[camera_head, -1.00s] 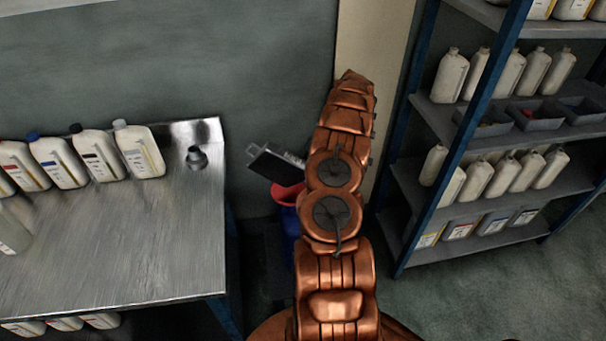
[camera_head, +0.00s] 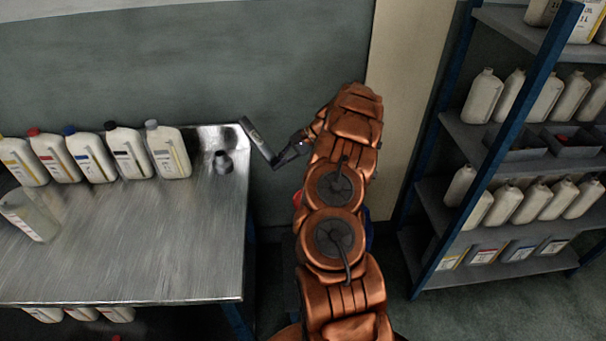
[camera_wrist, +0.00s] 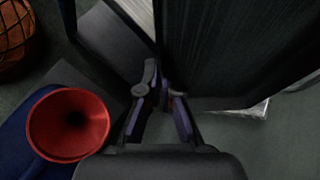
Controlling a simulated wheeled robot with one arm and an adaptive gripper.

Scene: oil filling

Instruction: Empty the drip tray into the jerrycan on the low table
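The dark drip tray (camera_head: 257,140) is held steeply tilted beside the steel bench's back right corner. Its dark ribbed side fills the upper right of the wrist view (camera_wrist: 235,45). My gripper (camera_head: 280,157) is shut on the tray's edge; its fingers meet there in the wrist view (camera_wrist: 163,92). The red funnel (camera_wrist: 68,124) stands in the blue jerrycan (camera_wrist: 35,158), left of my fingers in the wrist view. In the head view my arm hides most of the funnel (camera_head: 296,200) and jerrycan (camera_head: 369,232). The tray's contents are not visible.
The steel bench (camera_head: 150,245) at left carries several bottles (camera_head: 88,155) and a small grey funnel (camera_head: 222,163). A blue-framed shelf (camera_head: 480,150) with bottles and bins stands at right. The wall (camera_head: 250,60) is close behind. An orange lattice object (camera_wrist: 14,38) shows in the wrist view.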

